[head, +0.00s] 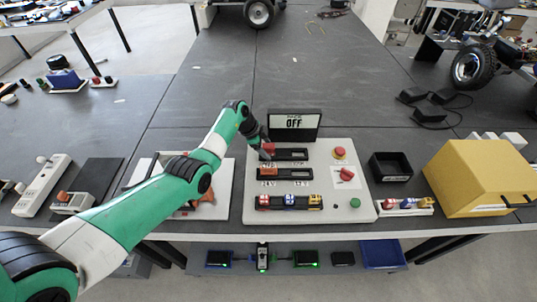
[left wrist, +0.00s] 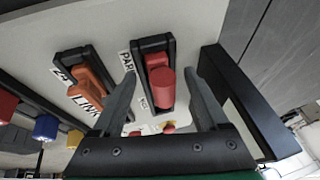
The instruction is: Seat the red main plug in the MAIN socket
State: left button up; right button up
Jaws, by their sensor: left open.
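The red main plug (left wrist: 165,88) stands at one end of a black slotted holder (left wrist: 154,60), beside a label that reads PARK, in the left wrist view. In the head view the red plug (head: 268,148) shows at the left end of the upper slot, partly hidden by my gripper. My left gripper (left wrist: 166,98) is open, its fingers on either side of the red plug with gaps showing; it is over the upper slot in the head view (head: 264,150). I cannot make out a MAIN label. My right gripper is in neither view.
An orange link (head: 268,173) sits in the slot below. Coloured plugs (head: 290,202) line the panel's front. A display reading OFF (head: 294,125) stands behind. Red knobs (head: 346,173), a black tray (head: 390,167) and a yellow case (head: 484,178) are to the right.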

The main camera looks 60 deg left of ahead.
aim_at(269, 144)
pick_arm(q)
grip_shut()
dwell(0.3)
jog(key=shift+r, duration=0.15)
jog(key=shift+r, duration=0.25)
notch_tip(269, 144, up, 4)
jog(key=p, duration=0.3)
jog(key=shift+s+f, duration=0.1)
jog(key=shift+f, duration=0.05)
jog(key=s+d+r+p, duration=0.8)
jog(key=d, duration=0.2)
jog(key=shift+s+d+r+p, duration=0.35)
jog(key=shift+s, duration=0.05)
